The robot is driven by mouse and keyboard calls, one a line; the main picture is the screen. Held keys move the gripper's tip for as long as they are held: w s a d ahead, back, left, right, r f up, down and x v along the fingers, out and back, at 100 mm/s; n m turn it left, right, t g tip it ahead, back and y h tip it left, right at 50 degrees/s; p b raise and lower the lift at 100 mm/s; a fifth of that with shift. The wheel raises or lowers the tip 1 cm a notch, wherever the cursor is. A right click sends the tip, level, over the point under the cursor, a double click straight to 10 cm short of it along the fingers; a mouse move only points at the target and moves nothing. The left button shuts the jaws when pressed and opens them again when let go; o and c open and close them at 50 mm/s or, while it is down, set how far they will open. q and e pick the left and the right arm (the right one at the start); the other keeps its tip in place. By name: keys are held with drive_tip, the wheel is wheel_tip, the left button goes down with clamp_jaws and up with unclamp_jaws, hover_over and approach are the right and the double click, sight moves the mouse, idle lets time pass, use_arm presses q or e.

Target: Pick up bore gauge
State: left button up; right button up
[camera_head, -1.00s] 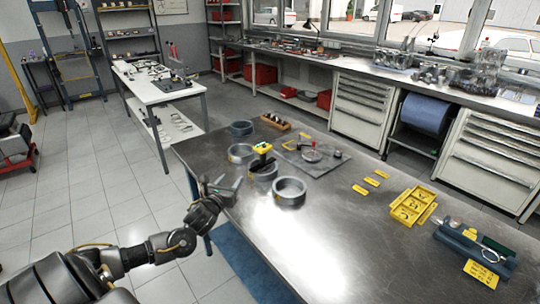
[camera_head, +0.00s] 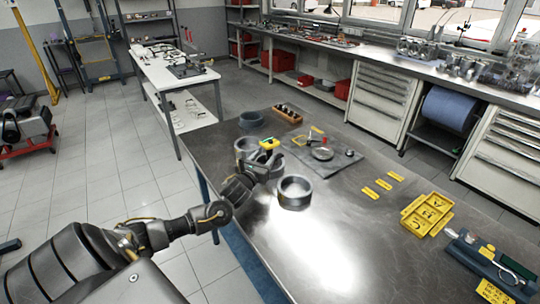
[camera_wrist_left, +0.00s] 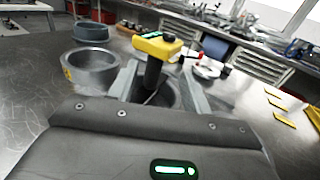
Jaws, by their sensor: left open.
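The bore gauge has a yellow head (camera_head: 269,143) with a dark top. It stands upright in a grey metal ring on the steel bench. In the left wrist view the gauge's yellow head (camera_wrist_left: 157,45) sits on a black handle, with its lower end inside the ring. My left gripper (camera_head: 266,163) is open right at the gauge, and its fingers (camera_wrist_left: 160,80) show to either side of the black handle. I cannot tell whether they touch it. The ring under the gauge is mostly hidden by the gripper in the head view. My right gripper is not in view.
A grey ring (camera_head: 294,192) stands just right of the gripper; others stand behind it (camera_head: 251,120) and beside it (camera_wrist_left: 91,70). A dark plate (camera_head: 340,158) with small parts, yellow labels (camera_head: 378,188) and a yellow tray (camera_head: 411,224) lie to the right. The bench's front is clear.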

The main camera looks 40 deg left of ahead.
sight(268, 150)
use_arm(q)
drive_tip(key=x, duration=0.1)
drive_tip(key=p+x, duration=0.1)
drive_tip(key=x, duration=0.1)
drive_tip(key=p+x, duration=0.1)
drive_tip(key=x, duration=0.1)
drive_tip(key=shift+a+f, duration=0.2)
drive_tip(key=shift+a, duration=0.1)
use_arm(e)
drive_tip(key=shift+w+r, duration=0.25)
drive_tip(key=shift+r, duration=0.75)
use_arm(q)
drive_tip(key=shift+r, duration=0.1)
clamp_jaws()
